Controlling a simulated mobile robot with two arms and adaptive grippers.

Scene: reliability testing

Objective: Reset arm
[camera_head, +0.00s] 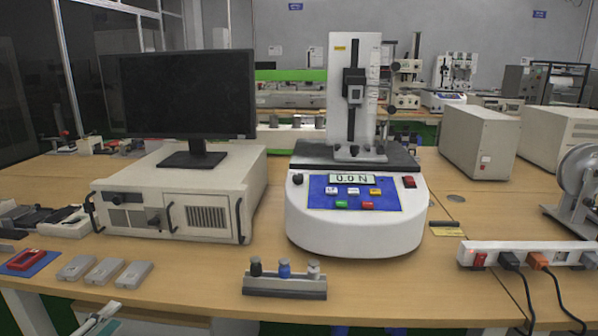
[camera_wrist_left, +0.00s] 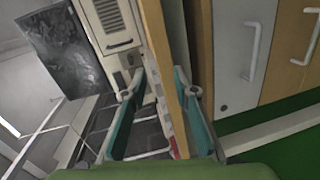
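My left gripper (camera_head: 100,318) shows only in part at the bottom left of the head view, low in front of the table's front edge. In the left wrist view the left gripper (camera_wrist_left: 160,78) has its two teal fingers spread apart, with nothing held between them. The wooden table edge (camera_wrist_left: 158,45) shows beyond the gap between the fingers. My right gripper is in neither view.
On the table (camera_head: 185,290) stand a force tester (camera_head: 355,235), a beige case (camera_head: 225,220) with a monitor (camera_head: 190,95), a small rack (camera_head: 285,287) and a power strip (camera_head: 520,253). Cabinet drawers (camera_wrist_left: 245,50) show below the tabletop.

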